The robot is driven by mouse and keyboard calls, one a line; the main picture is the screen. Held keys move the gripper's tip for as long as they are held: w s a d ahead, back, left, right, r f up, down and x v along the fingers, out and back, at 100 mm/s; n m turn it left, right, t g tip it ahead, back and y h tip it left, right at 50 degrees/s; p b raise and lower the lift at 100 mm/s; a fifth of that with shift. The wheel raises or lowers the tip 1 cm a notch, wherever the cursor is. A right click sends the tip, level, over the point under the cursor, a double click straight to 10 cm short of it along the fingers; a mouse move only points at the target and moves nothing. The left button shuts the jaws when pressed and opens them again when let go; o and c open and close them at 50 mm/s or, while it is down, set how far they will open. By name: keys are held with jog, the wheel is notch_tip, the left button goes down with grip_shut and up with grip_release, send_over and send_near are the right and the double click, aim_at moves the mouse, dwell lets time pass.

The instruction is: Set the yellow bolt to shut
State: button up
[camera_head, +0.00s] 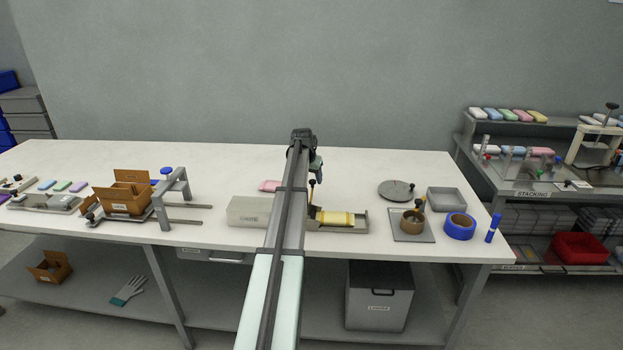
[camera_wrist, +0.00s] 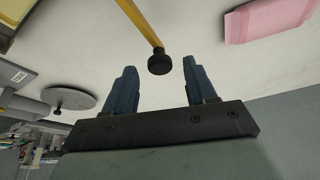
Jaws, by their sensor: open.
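The yellow bolt (camera_head: 336,218) lies in a low grey housing (camera_head: 362,226) near the front of the table, just right of my arm. Its thin handle rises at the left end and ends in a black knob (camera_head: 312,182). In the wrist view the yellow handle (camera_wrist: 141,24) comes in from the top, and its black knob (camera_wrist: 160,62) shows between the open fingertips. My gripper (camera_wrist: 159,68) is open and empty, its fingers apart from the knob. In the head view my arm hides part of the gripper and the housing's left side.
A pale grey box (camera_head: 247,211) stands left of my arm, with a pink block (camera_head: 269,185) behind it. To the right are a round grey disc (camera_head: 396,189), a brown pot (camera_head: 411,222), a grey tray (camera_head: 446,199) and blue tape (camera_head: 459,227). The table's back is clear.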

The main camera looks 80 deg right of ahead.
jog(key=shift+d+f, duration=0.1)
jog(key=shift+f, duration=0.15)
jog(key=shift+c, duration=0.2)
grip_shut()
dwell(0.3)
